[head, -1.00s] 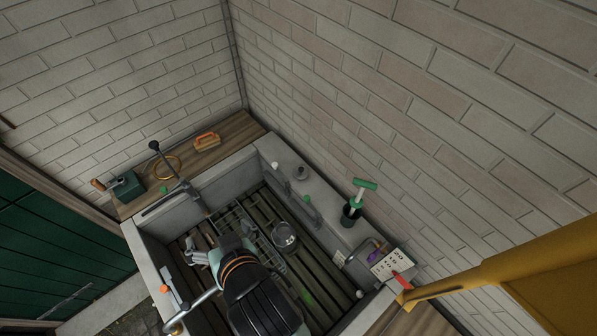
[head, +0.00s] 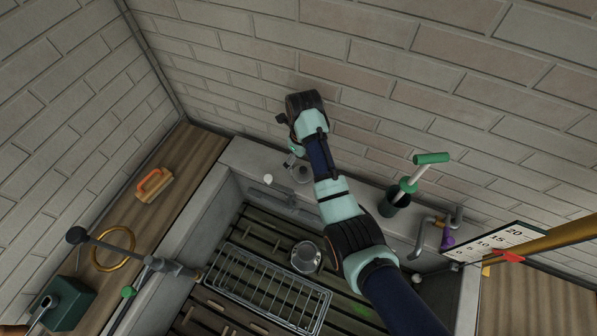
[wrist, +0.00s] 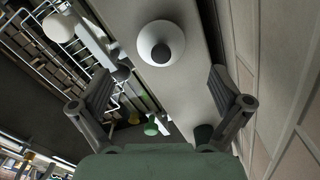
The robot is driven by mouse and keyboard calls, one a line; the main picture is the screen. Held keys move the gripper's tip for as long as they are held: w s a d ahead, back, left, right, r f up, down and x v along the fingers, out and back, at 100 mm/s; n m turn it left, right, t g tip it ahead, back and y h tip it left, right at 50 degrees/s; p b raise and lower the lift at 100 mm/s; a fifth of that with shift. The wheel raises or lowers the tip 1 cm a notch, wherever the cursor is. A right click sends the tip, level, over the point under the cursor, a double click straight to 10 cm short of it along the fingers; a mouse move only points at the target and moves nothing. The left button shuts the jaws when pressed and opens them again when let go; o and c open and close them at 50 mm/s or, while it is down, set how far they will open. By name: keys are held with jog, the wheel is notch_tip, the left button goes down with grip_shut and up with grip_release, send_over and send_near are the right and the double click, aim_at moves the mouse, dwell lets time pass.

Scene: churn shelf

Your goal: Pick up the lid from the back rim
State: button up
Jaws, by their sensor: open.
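The lid (wrist: 174,35) is a pale round disc with a dark knob, lying on the grey back rim (wrist: 200,105) of the sink. In the wrist view it is ahead of my gripper (wrist: 160,82), roughly centred between the fingers and apart from them. The fingers are open and empty.
A metal can (head: 306,257) and wire rack (head: 268,288) are on the slatted sink floor. The brick wall (head: 390,90) is close behind.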

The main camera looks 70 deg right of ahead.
aim_at(303, 169)
notch_tip(303, 169, down, 7)
jog(key=shift+s+r+b, duration=0.15)
jog(key=shift+b, duration=0.4)
jog(key=c, duration=1.2)
jog(key=shift+r, duration=0.15)
